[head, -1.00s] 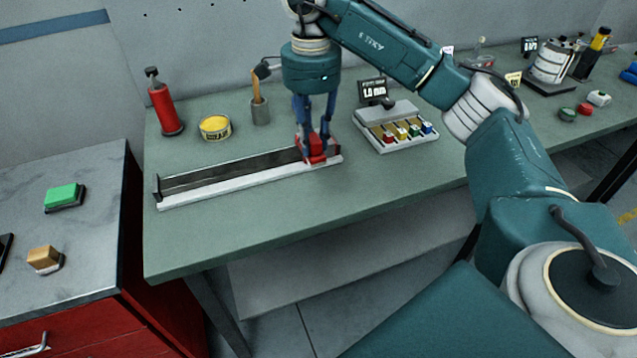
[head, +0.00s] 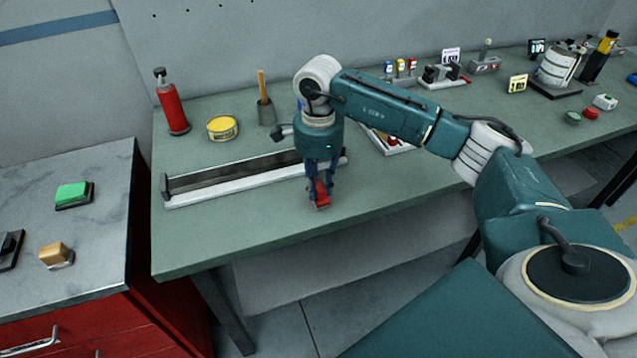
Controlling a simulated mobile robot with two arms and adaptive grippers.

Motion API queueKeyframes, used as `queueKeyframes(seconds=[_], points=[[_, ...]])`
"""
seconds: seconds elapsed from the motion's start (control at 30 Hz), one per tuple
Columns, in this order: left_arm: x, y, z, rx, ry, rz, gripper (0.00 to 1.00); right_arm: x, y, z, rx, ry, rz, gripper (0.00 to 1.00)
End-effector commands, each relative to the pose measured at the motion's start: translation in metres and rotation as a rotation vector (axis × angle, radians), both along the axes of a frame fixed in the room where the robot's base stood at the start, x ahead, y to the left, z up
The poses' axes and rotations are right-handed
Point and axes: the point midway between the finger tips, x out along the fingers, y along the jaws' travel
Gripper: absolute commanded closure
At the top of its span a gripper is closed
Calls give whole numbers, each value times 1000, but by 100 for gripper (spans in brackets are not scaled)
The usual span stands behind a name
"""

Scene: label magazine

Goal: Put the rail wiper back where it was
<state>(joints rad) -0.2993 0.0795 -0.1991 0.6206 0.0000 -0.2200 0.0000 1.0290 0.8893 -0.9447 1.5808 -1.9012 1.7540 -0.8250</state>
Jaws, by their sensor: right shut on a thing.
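A small red block (head: 321,196), which looks like the rail wiper, is held between the fingers of my right gripper (head: 320,188). The gripper points straight down, shut on the block, just in front of the right end of the long rail (head: 235,188). The block is clear of the rail; I cannot tell whether it touches the bench. The rail has a dark channel and a white front edge and lies along the left half of the bench. My right gripper hides part of the rail's right end. My left gripper is not in view.
A red bottle (head: 172,108), a yellow tin (head: 222,128) and a grey pot (head: 266,112) with a wooden handle stand behind the rail. A white tray (head: 398,147) is partly hidden by my arm. The bench front (head: 235,235) is clear. A cabinet carries green (head: 73,194) and tan (head: 54,252) blocks.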

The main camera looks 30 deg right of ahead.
Motion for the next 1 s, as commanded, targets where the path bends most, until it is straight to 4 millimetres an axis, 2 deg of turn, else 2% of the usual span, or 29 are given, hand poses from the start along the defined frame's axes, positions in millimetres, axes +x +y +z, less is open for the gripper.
queueKeyframes(seconds=[0.17, 0.2, 0.3, 0.67, 0.7, 0.87, 1.0], points=[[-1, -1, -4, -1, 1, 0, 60, 0, 0, -3, 0, 0, 0, 100], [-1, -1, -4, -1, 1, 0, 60, 0, 0, -4, 0, 0, 0, 76], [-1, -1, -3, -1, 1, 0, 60, 0, 0, -3, 0, 0, 0, 59], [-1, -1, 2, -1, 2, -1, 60, 0, 0, 3, 0, 0, 0, 59], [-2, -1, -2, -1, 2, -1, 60, 1, 0, 5, 0, -2, 0, 59], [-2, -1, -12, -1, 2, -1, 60, 2, 0, 31, 0, -6, 0, 59], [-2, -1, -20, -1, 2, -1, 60, 2, 0, 63, 0, -7, 0, 59]])
